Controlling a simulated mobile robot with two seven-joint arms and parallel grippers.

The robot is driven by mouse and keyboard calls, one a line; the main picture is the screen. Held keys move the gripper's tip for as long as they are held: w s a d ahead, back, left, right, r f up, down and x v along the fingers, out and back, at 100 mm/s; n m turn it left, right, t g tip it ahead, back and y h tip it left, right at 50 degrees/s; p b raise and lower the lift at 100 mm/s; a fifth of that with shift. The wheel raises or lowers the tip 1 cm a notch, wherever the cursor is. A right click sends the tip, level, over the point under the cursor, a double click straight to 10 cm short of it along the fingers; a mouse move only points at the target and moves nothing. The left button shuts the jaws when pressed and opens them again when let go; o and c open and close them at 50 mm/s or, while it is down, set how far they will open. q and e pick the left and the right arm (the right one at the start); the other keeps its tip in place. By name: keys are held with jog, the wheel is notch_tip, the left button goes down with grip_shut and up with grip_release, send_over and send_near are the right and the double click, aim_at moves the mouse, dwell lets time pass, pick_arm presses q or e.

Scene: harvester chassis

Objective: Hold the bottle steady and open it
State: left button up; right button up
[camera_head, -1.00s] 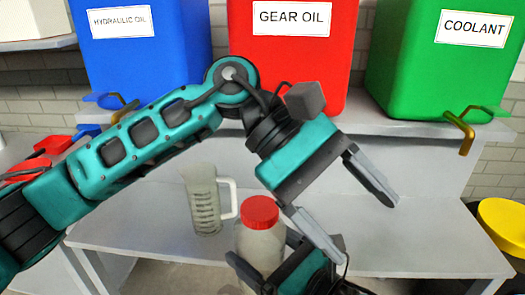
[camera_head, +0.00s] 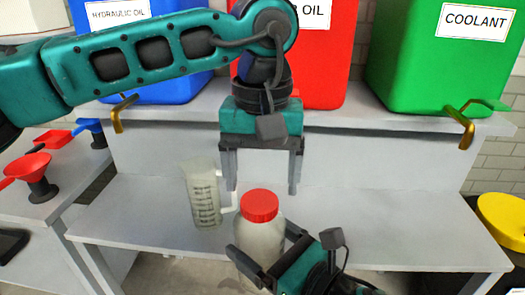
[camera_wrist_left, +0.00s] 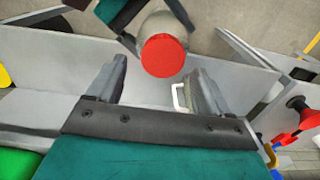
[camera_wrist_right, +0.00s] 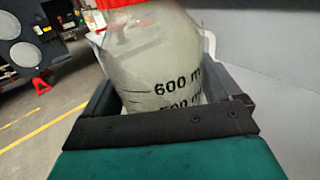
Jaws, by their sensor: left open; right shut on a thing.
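The bottle (camera_head: 258,243) is a translucent jar with a red cap (camera_head: 259,205), upright in front of the bench. My right gripper (camera_head: 262,257) is shut on the bottle's body from the lower right. The right wrist view shows the bottle (camera_wrist_right: 155,70) between its fingers, with volume marks on its side. My left gripper (camera_head: 262,190) is open and empty, pointing down above and behind the cap, apart from it. In the left wrist view the cap (camera_wrist_left: 163,55) lies beyond the open fingers, and the right gripper's fingers flank the bottle.
A measuring jug (camera_head: 203,195) with a white handle stands on the bench shelf (camera_head: 390,235) just left of the bottle. Blue, red and green (camera_head: 430,60) containers stand on the upper ledge. The shelf's right side is clear.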

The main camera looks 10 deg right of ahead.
aim_at(262, 200)
pick_arm(q)
jog(key=shift+f, duration=1.8)
